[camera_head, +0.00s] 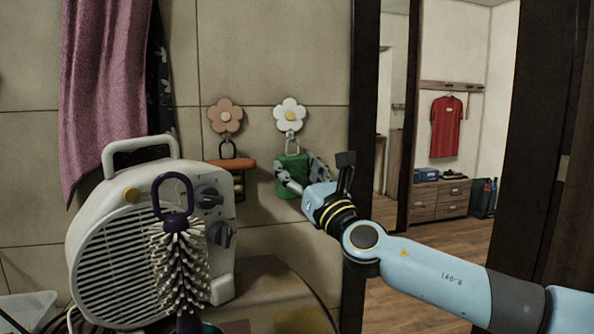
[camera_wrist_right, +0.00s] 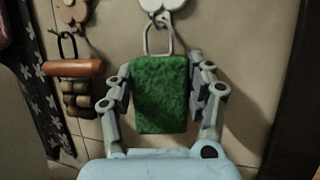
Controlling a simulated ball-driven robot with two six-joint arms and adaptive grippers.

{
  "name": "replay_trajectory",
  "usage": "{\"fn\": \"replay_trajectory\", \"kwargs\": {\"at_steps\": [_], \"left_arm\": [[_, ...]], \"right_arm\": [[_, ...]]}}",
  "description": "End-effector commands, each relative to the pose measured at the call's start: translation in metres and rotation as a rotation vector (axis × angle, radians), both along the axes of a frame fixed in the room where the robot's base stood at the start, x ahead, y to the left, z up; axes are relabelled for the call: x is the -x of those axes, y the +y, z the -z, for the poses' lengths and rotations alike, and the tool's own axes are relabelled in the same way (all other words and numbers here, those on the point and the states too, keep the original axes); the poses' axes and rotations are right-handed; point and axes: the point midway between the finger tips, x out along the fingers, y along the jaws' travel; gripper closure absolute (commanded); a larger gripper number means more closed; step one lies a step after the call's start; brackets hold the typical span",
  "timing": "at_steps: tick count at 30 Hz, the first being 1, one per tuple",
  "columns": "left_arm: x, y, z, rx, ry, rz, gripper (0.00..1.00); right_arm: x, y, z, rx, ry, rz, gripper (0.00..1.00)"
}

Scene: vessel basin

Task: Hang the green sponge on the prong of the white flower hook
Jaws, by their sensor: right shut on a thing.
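The green sponge (camera_head: 291,172) has a metal loop on top and hangs upright against the tiled wall. It also shows in the right wrist view (camera_wrist_right: 161,95). The white flower hook (camera_head: 290,108) is on the wall directly above it, and its lower part shows in the wrist view (camera_wrist_right: 163,4). The loop's top overlaps the hook's lower end; I cannot tell whether it is around the prong. My right gripper (camera_head: 298,173) is shut on the sponge, one finger on each side (camera_wrist_right: 161,72). My left gripper is not in view.
A brown flower hook (camera_head: 226,115) to the left carries an orange-handled thing (camera_head: 230,164) on a dark loop. A white heater (camera_head: 120,235) and a bristled brush (camera_head: 180,260) stand front left. A purple towel (camera_head: 103,85) hangs left. A dark door frame (camera_head: 364,100) is right.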

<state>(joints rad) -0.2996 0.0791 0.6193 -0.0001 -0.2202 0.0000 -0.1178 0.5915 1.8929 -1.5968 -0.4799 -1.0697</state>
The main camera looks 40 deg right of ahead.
Motion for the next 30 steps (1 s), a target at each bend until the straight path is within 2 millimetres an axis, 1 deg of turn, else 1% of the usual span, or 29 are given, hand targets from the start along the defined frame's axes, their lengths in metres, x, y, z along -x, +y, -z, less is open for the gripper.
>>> {"fn": "replay_trajectory", "kwargs": {"at_steps": [10,11,15,17,26,29,30], "left_arm": [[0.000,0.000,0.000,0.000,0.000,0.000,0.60],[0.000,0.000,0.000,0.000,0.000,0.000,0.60],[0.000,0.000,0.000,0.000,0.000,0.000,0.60],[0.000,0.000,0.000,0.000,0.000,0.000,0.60],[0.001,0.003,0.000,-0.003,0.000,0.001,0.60],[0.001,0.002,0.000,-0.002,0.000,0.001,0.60],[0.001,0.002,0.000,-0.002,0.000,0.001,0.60]], "right_arm": [[0.000,0.000,0.000,0.000,0.000,0.000,0.68],[0.000,0.000,0.000,0.000,0.000,0.000,0.44],[0.000,0.000,0.000,0.000,0.000,0.000,0.25],[0.000,0.000,0.000,0.000,0.000,0.000,0.19],[0.002,0.001,0.001,0.000,0.001,0.000,0.19],[0.011,0.003,0.006,0.001,0.003,-0.001,0.19],[0.016,0.004,0.009,0.000,0.004,-0.001,0.19]]}}
